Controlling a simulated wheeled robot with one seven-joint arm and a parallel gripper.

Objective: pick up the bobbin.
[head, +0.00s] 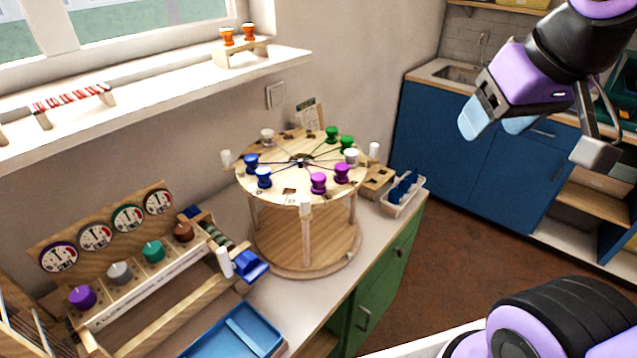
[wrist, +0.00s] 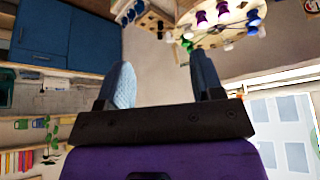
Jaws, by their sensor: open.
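Several spool-shaped bobbins stand on a round wooden board (head: 290,196): blue ones (head: 263,177) at its left, magenta ones (head: 318,182) at its front right, green ones (head: 347,143) at its back right, and pale ones (head: 351,156). Two orange bobbins (head: 227,36) stand on a small wooden stand on the window shelf. I cannot tell which bobbin is meant. My gripper (head: 496,126) is open and empty, high up at the right, well apart from the board. In the wrist view the gap between my fingers (wrist: 163,72) is empty, and magenta bobbins (wrist: 202,19) show beyond at the top.
White pegs (head: 305,206) rise around the board's rim. A small tray with blue pieces (head: 404,190) sits right of it. A dial panel with coloured knobs (head: 153,251) and a blue tray (head: 236,335) are at left and front. Blue cabinets (head: 470,150) stand behind; the floor between is clear.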

